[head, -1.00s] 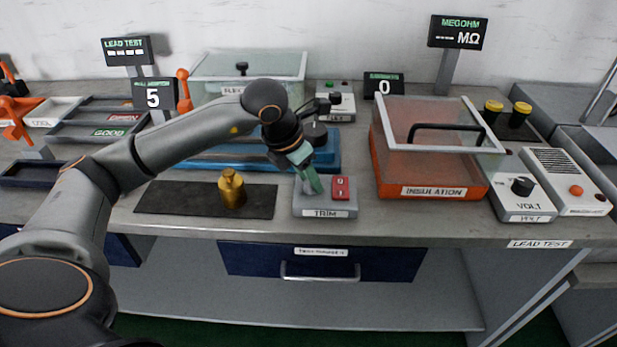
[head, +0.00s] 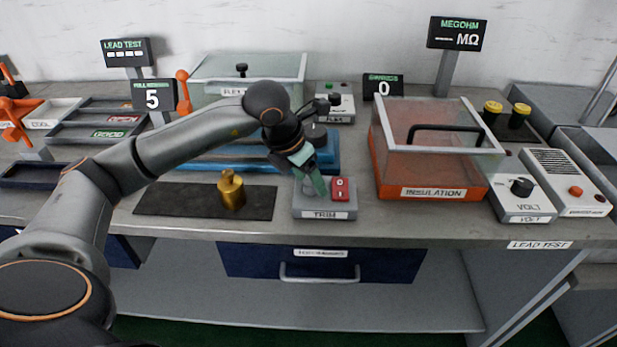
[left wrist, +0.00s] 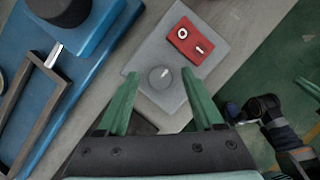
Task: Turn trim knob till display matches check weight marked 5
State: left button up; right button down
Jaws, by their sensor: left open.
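The grey TRIM box (head: 325,204) stands near the bench's front edge. Its round grey trim knob (left wrist: 160,77) has a white pointer mark and shows between my left fingers in the left wrist view. A red two-button switch (head: 341,189) sits beside the knob; it also shows in the left wrist view (left wrist: 192,40). My left gripper (head: 314,190) is open above the TRIM box, its green fingers on either side of the knob, apparently not gripping it. The brass check weight (head: 231,190) stands on a dark mat. The display (head: 153,95) behind it reads 5.
The orange INSULATION box (head: 430,180) with a clear lid stands right of TRIM. A blue machine base (head: 325,160) lies behind it. A second display (head: 383,87) reads 0. The VOLT box (head: 523,200) is at the right. The mat (head: 165,199) is left of TRIM.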

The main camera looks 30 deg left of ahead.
pick_arm(q)
jog(key=p+v, duration=0.1)
jog(key=v, duration=1.1)
jog(key=shift+r, duration=0.25)
jog(key=shift+s, duration=0.1)
